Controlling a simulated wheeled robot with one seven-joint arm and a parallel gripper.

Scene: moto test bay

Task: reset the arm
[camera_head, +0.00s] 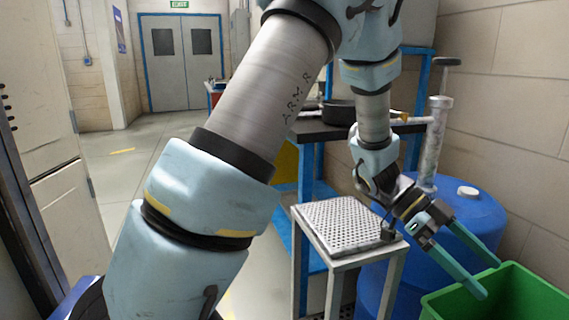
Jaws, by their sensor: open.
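My arm, light blue and grey, fills the middle of the head view and bends over toward the right. My gripper (482,278) is at the lower right, with its two long green-grey fingers spread apart and nothing between them. The fingers point down and right, near the rim of a green bin (512,290). I cannot tell whether the fingertips are above the bin's opening or in front of it. Most of the bin is cut off by the frame.
A stand with a perforated metal top (340,222) is left of my gripper. A blue drum (470,215) with a pump stands behind it. A dark-topped workbench (312,130) is farther back. Open floor (125,165) leads to grey double doors (180,65) at the back left.

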